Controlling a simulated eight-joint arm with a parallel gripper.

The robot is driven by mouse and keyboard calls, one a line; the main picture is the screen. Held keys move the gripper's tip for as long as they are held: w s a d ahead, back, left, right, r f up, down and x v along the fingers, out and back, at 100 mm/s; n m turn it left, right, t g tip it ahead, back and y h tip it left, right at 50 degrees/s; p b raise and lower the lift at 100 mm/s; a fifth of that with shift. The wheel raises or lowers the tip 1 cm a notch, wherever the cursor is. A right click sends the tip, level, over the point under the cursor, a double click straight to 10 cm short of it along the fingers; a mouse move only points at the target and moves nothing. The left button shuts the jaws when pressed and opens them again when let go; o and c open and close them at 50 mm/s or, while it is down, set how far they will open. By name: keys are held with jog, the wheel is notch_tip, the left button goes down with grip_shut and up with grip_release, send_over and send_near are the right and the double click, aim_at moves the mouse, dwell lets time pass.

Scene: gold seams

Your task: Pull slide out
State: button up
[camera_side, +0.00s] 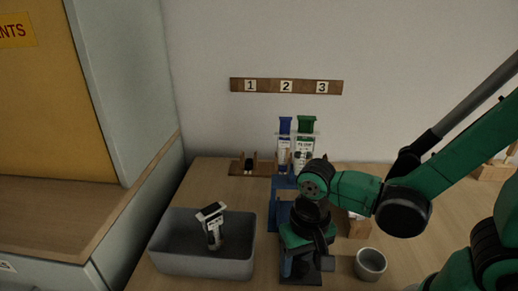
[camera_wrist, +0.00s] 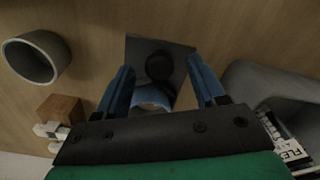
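My gripper (camera_wrist: 161,88) shows two blue fingers spread apart in the wrist view, with nothing clearly held between them. In the side view it (camera_side: 300,262) points down low over a dark square plate (camera_side: 306,276). The wrist view shows this plate (camera_wrist: 135,47) with a dark round knob (camera_wrist: 159,66) on it, just beyond and between the fingertips. A pale blue curved part (camera_wrist: 150,98) lies between the fingers, nearer the palm. I cannot tell which part is the slide; my arm hides much of this spot in the side view.
A grey bin (camera_side: 175,248) at left holds a white-and-black labelled item (camera_side: 213,228). A grey cup (camera_side: 370,264) and a wooden block (camera_side: 359,229) stand at right. Blue (camera_side: 284,150) and green (camera_side: 305,135) labelled packs stand behind, below a numbered wall strip (camera_side: 267,87).

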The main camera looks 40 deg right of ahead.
jog(key=shift+r, duration=0.1)
jog(key=shift+r, duration=2.75)
jog(key=w+d+r+n+t, duration=0.4)
jog(key=w+d+r+t, duration=0.1)
jog(key=d+t, duration=0.2)
